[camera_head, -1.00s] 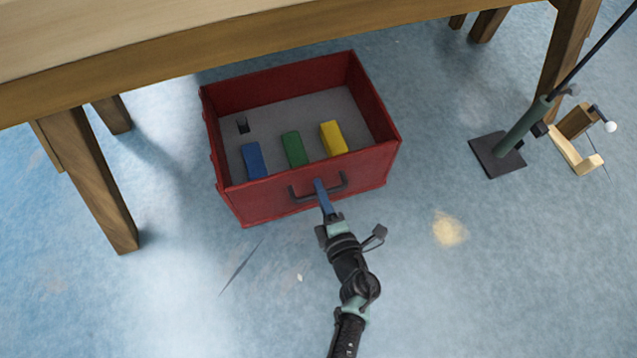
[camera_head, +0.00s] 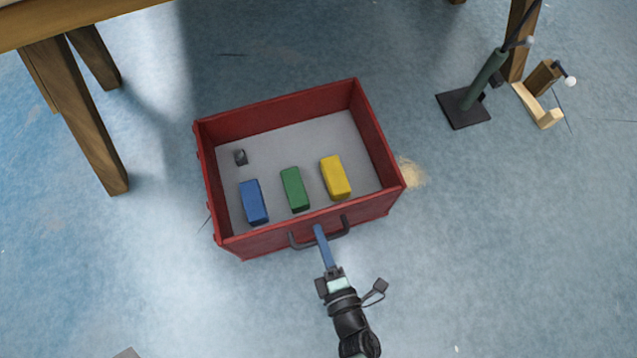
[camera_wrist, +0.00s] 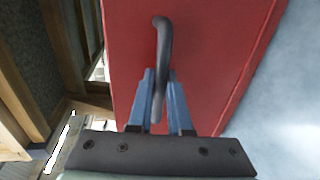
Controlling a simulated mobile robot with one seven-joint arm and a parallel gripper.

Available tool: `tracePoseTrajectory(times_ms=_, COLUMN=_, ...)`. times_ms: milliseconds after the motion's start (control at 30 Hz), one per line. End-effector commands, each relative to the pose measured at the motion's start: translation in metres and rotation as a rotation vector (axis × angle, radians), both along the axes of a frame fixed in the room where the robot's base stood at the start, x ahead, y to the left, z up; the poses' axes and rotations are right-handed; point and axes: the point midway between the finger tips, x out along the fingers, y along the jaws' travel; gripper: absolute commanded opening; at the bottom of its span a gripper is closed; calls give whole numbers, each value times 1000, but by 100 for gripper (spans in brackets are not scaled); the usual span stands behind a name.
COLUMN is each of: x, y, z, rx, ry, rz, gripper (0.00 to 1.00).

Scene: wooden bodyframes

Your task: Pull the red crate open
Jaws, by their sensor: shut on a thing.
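The red crate (camera_head: 380,205) stands on the blue floor in the head view, open at the top, clear of the wooden table. Its dark handle (camera_head: 343,231) is on the front wall. My gripper (camera_head: 319,231) is shut on this handle, with its blue fingers reaching in from the front. In the wrist view the blue fingers (camera_wrist: 160,100) sit on both sides of the handle (camera_wrist: 163,45), against the red front wall (camera_wrist: 215,60). Inside the crate lie a blue block (camera_head: 254,202), a green block (camera_head: 295,189), a yellow block (camera_head: 336,177) and a small dark piece (camera_head: 240,157).
The wooden table (camera_head: 70,22) is at the upper left, with a leg (camera_head: 85,115) left of the crate. A dark stand base (camera_head: 463,109) and a small wooden piece (camera_head: 540,100) are at the upper right. The floor (camera_head: 520,260) at the lower right is clear.

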Motion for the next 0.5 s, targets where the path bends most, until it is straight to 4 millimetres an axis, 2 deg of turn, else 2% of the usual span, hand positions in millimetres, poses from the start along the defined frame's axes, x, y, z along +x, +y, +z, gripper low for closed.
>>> tracePoseTrajectory(times_ms=33, x=-14, y=-4, z=0, rx=0, ry=2, rz=-1, gripper=0)
tracePoseTrajectory(times_ms=200, x=-52, y=-17, z=0, rx=0, ry=2, rz=-1, gripper=0)
tracePoseTrajectory(times_ms=500, x=-97, y=-32, z=0, rx=0, ry=0, rz=-3, gripper=0)
